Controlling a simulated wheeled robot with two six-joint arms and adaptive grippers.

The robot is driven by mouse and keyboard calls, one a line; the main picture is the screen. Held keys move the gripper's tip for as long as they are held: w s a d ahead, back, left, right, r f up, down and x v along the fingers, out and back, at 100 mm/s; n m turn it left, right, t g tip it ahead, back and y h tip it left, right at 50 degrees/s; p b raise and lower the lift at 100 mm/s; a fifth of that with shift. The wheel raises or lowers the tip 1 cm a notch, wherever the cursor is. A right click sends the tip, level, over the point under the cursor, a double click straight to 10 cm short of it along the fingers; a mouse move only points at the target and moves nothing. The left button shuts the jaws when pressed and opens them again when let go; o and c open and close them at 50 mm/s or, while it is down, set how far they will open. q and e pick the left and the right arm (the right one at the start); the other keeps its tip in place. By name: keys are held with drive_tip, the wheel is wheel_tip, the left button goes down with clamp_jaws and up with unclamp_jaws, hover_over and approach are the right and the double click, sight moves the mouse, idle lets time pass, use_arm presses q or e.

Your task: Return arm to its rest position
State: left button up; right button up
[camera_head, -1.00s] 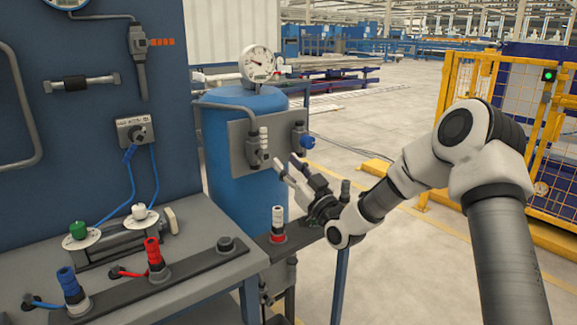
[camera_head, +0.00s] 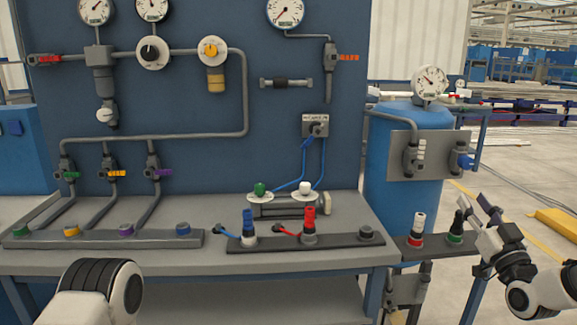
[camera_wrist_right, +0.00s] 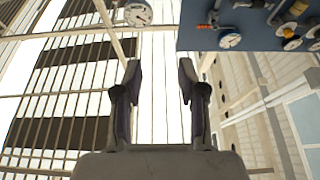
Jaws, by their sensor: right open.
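My right gripper (camera_head: 482,208) is at the right side of the head view, its fingers pointing up and left. It is open, with nothing between its fingers. In the right wrist view the two fingers (camera_wrist_right: 160,75) stand apart, with roof beams and windows behind. The gripper is just right of a dark connector with a green ring (camera_head: 456,228) in the picture; I cannot tell the gap in depth. A white-topped connector with a red ring (camera_head: 416,231) stands further left. Part of my left arm (camera_head: 100,292) shows at the lower left; its gripper is out of view.
A workbench (camera_head: 225,268) with a blue panel (camera_head: 205,105) carries gauges, valves, and blue (camera_head: 248,228) and red (camera_head: 309,226) connectors. A blue tank (camera_head: 402,192) stands behind the small shelf (camera_head: 440,246). The air above the gripper looks clear.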

drive_tip(key=s+a+f+n+g+y, duration=0.15)
drive_tip(key=a+f+g, duration=0.35)
drive_tip(key=f, duration=0.8)
drive_tip(key=s+a+f+g, duration=0.25)
drive_tip(key=a+f, duration=0.35)
drive_tip(key=f, duration=0.7)
drive_tip(key=s+a+f+g, duration=0.4)
drive_tip(key=s+f, duration=0.4)
drive_tip(key=f, duration=0.3)
drive_tip(key=s+a+f+g+h, duration=0.1)
drive_tip(key=s+f+g, duration=0.2)
drive_tip(key=s+f, duration=0.35)
drive_tip(key=s+a+f+g+h, duration=0.1)
drive_tip(key=s+f+g, duration=0.2)
drive_tip(key=s, duration=0.6)
drive_tip(key=s+d+f+m+g+h, duration=0.1)
drive_tip(key=s+d+m+g, duration=0.2)
drive_tip(key=s, duration=0.9)
use_arm(q)
wheel_tip(320, 180, up, 14)
drive_tip(key=p, duration=1.3)
drive_tip(key=shift+f+p, duration=0.15)
drive_tip(key=shift+p, duration=0.2)
use_arm(e)
wheel_tip(320, 180, up, 13)
drive_tip(key=s+a+g, duration=0.1)
drive_tip(key=g, duration=0.1)
drive_tip(key=shift+s+r, duration=0.15)
drive_tip(key=shift+r, duration=0.05)
drive_tip(key=shift+h, duration=0.25)
